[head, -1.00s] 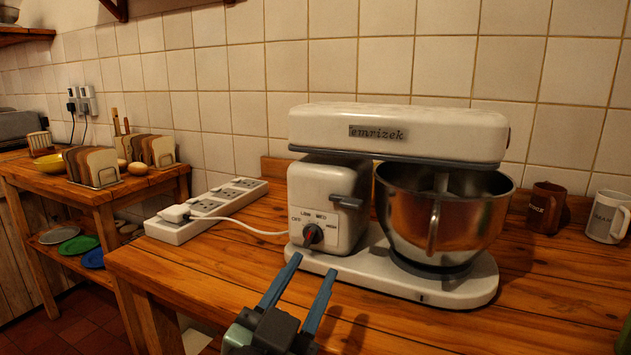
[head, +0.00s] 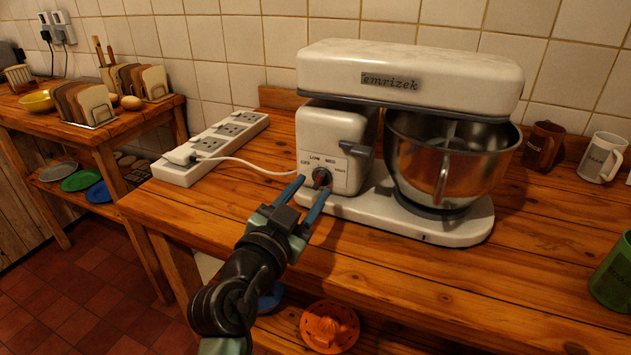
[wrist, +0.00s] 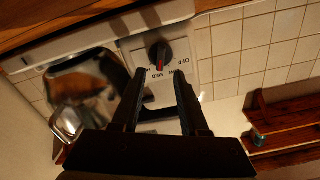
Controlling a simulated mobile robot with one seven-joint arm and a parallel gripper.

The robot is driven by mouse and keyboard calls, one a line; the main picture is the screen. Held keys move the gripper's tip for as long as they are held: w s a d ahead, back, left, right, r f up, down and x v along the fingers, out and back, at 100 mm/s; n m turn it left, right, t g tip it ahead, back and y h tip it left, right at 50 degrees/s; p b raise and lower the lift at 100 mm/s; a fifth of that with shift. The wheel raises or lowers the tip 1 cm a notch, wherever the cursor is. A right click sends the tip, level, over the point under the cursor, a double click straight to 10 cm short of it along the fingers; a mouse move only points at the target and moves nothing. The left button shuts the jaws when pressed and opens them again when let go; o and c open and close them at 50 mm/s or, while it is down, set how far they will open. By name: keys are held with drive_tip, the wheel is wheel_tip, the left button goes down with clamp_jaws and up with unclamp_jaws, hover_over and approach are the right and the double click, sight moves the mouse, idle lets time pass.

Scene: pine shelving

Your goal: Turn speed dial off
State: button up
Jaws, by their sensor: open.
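The speed dial (head: 322,177) is a dark round knob on the front of the white stand mixer (head: 345,135), with OFF, LOW and MED marked around it. In the wrist view the dial (wrist: 158,52) has a red mark that points down the picture, away from OFF, toward the LOW and MED side; I cannot tell the exact setting. My gripper (head: 314,184) is open, its two blue-grey fingers reaching toward the dial. In the wrist view my gripper (wrist: 160,75) has its tips just short of the dial, one to each side. I see no contact.
A steel bowl (head: 450,160) sits on the mixer's base at the right. A white power strip (head: 212,147) with a plugged cord lies to the left. Two mugs (head: 543,146) (head: 601,157) stand at the back right. The counter's front (head: 420,275) is clear.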

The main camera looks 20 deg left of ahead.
sight(319, 178)
drive_tip(key=shift+w, duration=1.55)
clamp_jaws()
